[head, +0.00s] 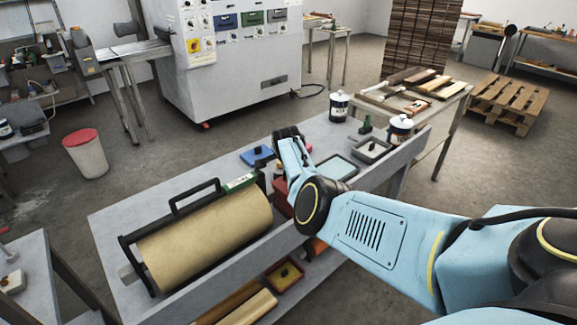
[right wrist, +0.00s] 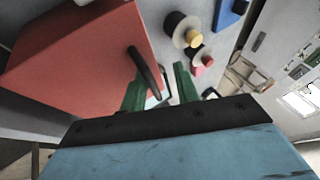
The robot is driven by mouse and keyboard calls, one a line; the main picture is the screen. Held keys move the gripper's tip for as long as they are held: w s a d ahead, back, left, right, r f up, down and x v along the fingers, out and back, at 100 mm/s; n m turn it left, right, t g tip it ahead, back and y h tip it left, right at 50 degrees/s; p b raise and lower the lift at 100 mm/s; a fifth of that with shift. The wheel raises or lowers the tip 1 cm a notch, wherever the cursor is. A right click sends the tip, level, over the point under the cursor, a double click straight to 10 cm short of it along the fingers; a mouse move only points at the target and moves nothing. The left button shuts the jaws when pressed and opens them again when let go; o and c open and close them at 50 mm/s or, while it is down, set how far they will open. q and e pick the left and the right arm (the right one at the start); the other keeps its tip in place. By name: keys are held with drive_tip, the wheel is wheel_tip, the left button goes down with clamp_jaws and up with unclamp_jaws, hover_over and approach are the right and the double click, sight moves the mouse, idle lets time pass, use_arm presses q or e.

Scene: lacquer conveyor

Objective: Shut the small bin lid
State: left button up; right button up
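A red box-like bin or lid (right wrist: 85,60) with a black bar handle (right wrist: 143,68) fills the upper left of the right wrist view. I cannot tell its lid's angle. My right gripper (right wrist: 160,90) has two green fingers spread apart. The handle's lower end shows between them; I see no clear contact. In the head view a red bin (head: 281,197) stands on the bench, mostly hidden behind my right arm, and that gripper's fingers are hidden too. My left gripper is not in view.
A paper roll (head: 205,240) in a black frame lies on the grey bench (head: 112,222). A blue item (head: 257,156), a grey tray (head: 372,150) and lidded cans (head: 339,106) stand farther back. A white bin with a red top (head: 86,155) stands on the floor.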

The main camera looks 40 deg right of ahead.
drive_tip(key=shift+s+a+r+p, duration=0.15)
drive_tip(key=shift+s+r+p, duration=0.1)
drive_tip(key=shift+r+p, duration=0.25)
drive_tip(key=p+v, duration=0.2)
drive_tip(key=v, duration=1)
drive_tip(key=shift+p, duration=0.3)
drive_tip(key=shift+s, duration=0.15)
